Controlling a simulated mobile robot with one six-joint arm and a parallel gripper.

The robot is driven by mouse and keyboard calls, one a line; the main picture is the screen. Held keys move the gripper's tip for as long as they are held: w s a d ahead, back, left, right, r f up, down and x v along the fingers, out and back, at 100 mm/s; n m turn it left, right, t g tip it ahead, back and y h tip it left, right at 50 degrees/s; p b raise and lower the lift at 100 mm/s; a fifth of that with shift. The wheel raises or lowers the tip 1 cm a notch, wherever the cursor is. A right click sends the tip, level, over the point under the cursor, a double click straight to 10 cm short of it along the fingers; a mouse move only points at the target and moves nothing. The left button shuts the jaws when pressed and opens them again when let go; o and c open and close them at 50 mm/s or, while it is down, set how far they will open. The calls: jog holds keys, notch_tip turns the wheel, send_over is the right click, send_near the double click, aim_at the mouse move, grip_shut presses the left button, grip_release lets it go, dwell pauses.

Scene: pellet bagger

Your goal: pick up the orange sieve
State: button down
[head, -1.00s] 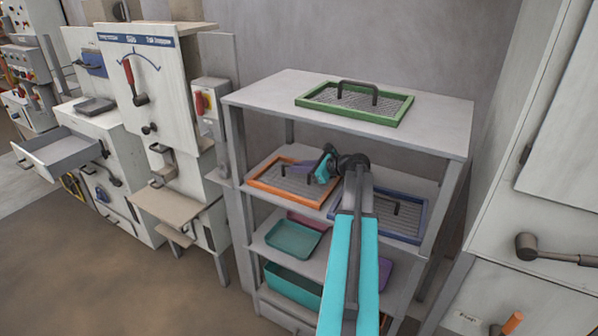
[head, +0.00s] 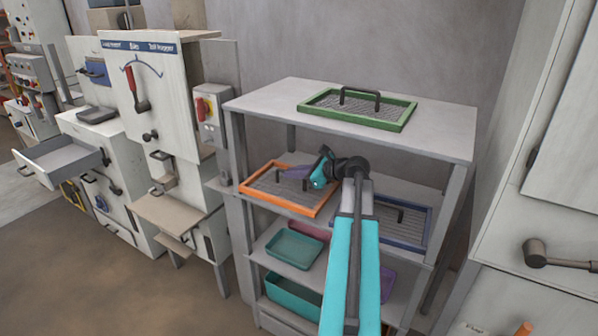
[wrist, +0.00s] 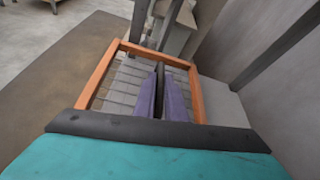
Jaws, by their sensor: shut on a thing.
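The orange sieve (head: 288,206), a flat mesh with an orange frame, is at the left of the rack's middle shelf level in the head view, sticking out past the left post's front. In the wrist view the sieve (wrist: 101,74) lies right under the fingers. My gripper (head: 300,172) is over the middle of the sieve. Its purple fingers (wrist: 161,92) are close together, shut on the sieve's handle, which is mostly hidden between them. The sieve looks slightly raised off the shelf and roughly level.
A blue sieve (head: 417,237) lies on the same shelf to the right, partly behind my arm. A green sieve (head: 399,123) lies on the rack's top (head: 447,138), above my gripper. Rack posts (head: 237,165) stand close by.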

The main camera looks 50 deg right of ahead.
jog(key=s+a+r+b, duration=0.1)
jog(key=s+a+b, duration=0.1)
jog(key=a, duration=0.8)
jog(key=shift+s+a, duration=0.3)
jog(key=shift+s, duration=0.25)
jog(key=shift+s, duration=0.1)
